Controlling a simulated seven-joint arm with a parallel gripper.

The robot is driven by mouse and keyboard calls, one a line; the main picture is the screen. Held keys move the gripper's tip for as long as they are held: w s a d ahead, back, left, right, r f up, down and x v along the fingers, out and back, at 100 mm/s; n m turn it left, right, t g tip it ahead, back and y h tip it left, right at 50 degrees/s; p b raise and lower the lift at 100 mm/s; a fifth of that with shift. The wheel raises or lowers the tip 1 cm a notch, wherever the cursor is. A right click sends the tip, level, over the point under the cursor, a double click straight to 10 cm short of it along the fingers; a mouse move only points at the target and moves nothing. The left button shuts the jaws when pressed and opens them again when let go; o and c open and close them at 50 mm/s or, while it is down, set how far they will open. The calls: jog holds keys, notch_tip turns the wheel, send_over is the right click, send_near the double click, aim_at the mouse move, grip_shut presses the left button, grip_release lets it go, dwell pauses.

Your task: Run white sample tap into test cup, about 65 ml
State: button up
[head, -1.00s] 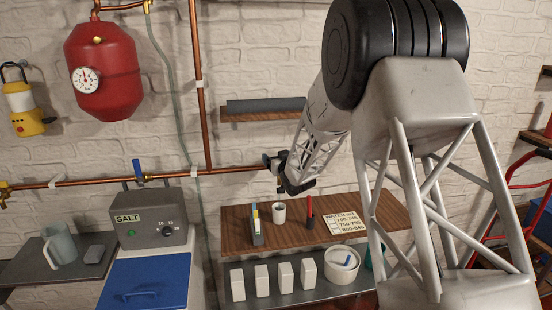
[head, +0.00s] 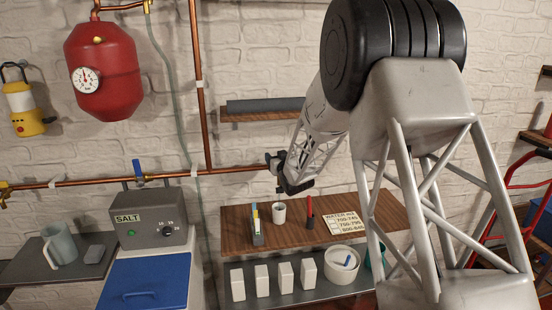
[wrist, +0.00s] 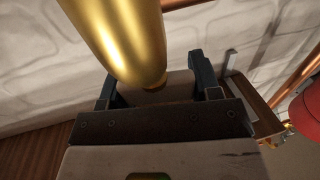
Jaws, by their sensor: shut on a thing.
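My gripper (head: 277,168) is at the copper pipe (head: 235,173), above the wooden shelf. In the wrist view my gripper (wrist: 156,78) is shut on a pale piece (wrist: 178,88), which looks like the white tap's handle. A large brass part (wrist: 118,40) in front of it hides much of that piece. The tap cannot be made out clearly in the head view. A small white cup (head: 279,212) stands upright on the shelf, below my gripper and apart from it. Its fill level is too small to tell.
The wooden shelf (head: 300,240) also holds a strip holder (head: 257,236), a red pen-like item (head: 309,218) and a water card (head: 344,224). White boxes (head: 262,280) and a white tub (head: 341,267) stand below. A red tank (head: 105,70) hangs left.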

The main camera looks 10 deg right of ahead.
jog(key=shift+m+h, duration=0.4)
jog(key=shift+h, duration=0.2)
jog(key=shift+d+m+h, duration=0.1)
jog(key=shift+m+h, duration=0.4)
jog(key=shift+h, duration=0.3)
jog(key=shift+d+m+h, duration=0.15)
jog(key=shift+m+h, duration=0.25)
jog(key=shift+h, duration=0.3)
jog(key=o, duration=0.9)
jog(key=shift+s, duration=0.15)
jog(key=shift+s, duration=3.75)
